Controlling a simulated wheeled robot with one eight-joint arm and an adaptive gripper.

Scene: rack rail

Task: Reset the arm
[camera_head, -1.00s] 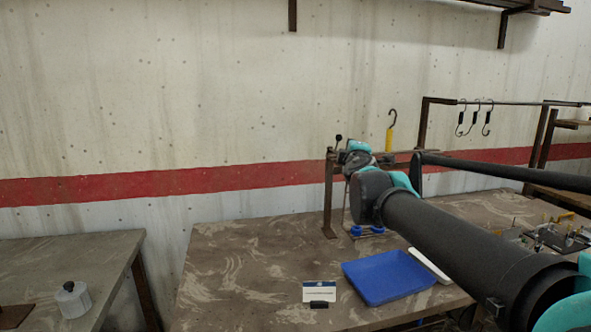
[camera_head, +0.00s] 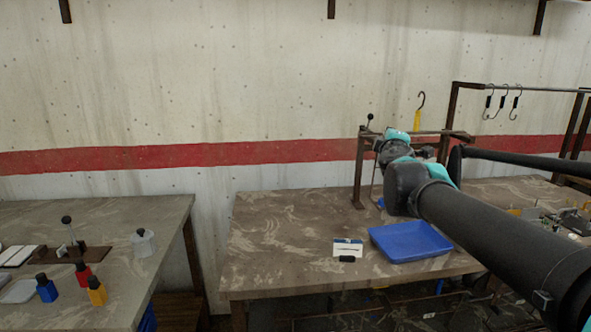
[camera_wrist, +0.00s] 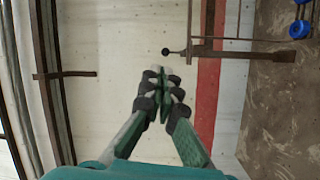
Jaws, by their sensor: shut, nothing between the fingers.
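My gripper (camera_wrist: 162,78) is shut and empty in the wrist view, its fingertips together in front of the pale wall. My arm reaches in from the right in the head view, and its bent links hide the gripper's fingers there. The wrist view also shows a rusty rail (camera_wrist: 240,53) with a black ball-ended lever (camera_wrist: 168,52), to the right of and above the fingertips. The fingers appear apart from it. In the head view the rail's post (camera_head: 360,172) stands on the back of the middle table (camera_head: 290,235), partly behind my arm.
A blue tray (camera_head: 410,242) and a small card (camera_head: 347,248) lie on the middle table below my arm. A yellow hook (camera_head: 419,110) and several black hooks (camera_head: 503,100) hang behind. The left table (camera_head: 120,225) holds small bottles (camera_head: 96,291) and a grey pot (camera_head: 143,242). A gap separates the tables.

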